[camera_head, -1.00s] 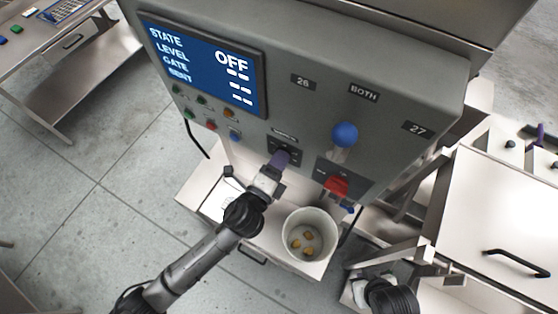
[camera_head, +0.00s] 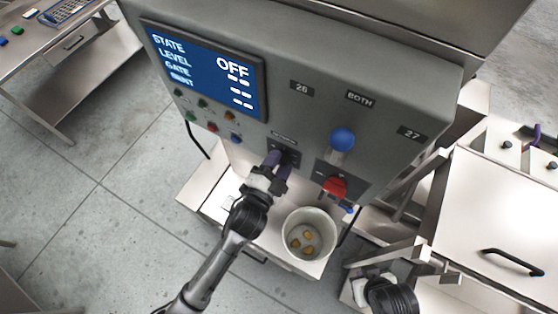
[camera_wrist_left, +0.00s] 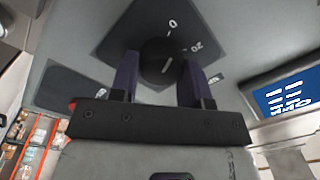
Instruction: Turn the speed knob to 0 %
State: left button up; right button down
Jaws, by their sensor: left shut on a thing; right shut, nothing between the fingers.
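The speed knob (camera_wrist_left: 158,62) is a dark round knob on a dark plate of the grey panel. In the left wrist view it sits between the two purple fingers of my left gripper (camera_wrist_left: 155,82), which is shut on it. A short white slanted mark shows on the knob's face. White scale marks "0" and "20" stand on the plate around it; other marks are partly covered. In the head view my left gripper (camera_head: 278,160) reaches the panel and hides the knob. My right gripper (camera_head: 360,289) is low at the right, its fingers not clearly visible.
The blue screen (camera_head: 207,70) reads STATE OFF. Several small coloured buttons (camera_head: 203,104) sit below it. A blue ball-topped lever (camera_head: 342,139) and a red handle (camera_head: 335,187) stand right of the knob. A white bucket (camera_head: 290,236) with small yellowish pieces stands below.

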pick_arm(q)
jog(key=shift+n, duration=0.5)
jog(key=o, duration=0.9)
jog(key=shift+b+v, duration=1.6)
jog(key=shift+v, duration=5.3)
jog(key=shift+r, duration=0.1)
